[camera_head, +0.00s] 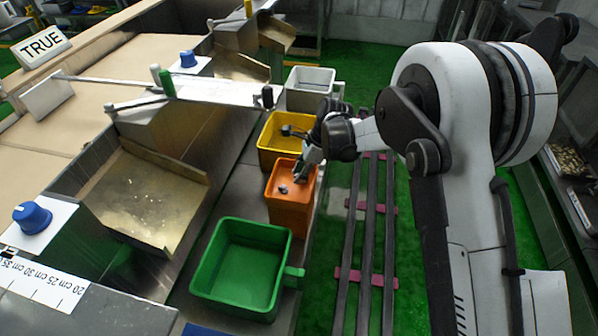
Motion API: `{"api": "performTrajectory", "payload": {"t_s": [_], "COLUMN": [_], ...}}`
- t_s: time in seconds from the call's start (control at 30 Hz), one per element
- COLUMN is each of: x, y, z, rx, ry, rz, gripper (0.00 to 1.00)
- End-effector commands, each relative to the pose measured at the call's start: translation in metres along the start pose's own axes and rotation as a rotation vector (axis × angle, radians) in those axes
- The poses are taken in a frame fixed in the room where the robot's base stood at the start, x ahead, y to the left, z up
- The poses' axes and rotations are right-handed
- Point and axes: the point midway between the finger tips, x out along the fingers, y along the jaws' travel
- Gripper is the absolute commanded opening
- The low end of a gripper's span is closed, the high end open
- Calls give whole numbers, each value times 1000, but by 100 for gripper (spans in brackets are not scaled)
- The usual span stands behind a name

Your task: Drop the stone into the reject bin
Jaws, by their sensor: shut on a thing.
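My gripper (302,168) reaches over the orange bin (291,216) from the right, with its fingers pointing down at the bin's opening. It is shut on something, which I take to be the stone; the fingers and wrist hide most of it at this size. A small grey lump (283,189) shows inside the orange bin, just left of the fingers; I cannot tell whether it lies on the bottom. No readable label shows which bin is the reject bin.
A yellow bin (268,156) stands behind the orange one and a grey-white bin (310,77) farther back. A green bin (205,262) stands in front. Metal chutes (150,195) lie to the left. Rails (368,235) run over the green floor on the right.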

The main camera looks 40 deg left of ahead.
Motion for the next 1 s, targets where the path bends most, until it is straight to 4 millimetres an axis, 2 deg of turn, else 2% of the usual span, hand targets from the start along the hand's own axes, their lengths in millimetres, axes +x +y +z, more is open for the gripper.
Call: {"api": "performTrajectory", "payload": {"t_s": [0.07,0.1,0.27,0.5,0.63,0.77,1.0], "x": [0,0,0,-1,-8,-27,-75], "y": [0,0,0,0,0,0,0], "z": [0,0,0,0,0,0,0], "rx": [0,0,0,0,1,2,1], "ry": [0,0,0,0,0,0,0], "rz": [0,0,0,0,0,0,-1], "gripper": [0,25,45,45,45,45,45]}}
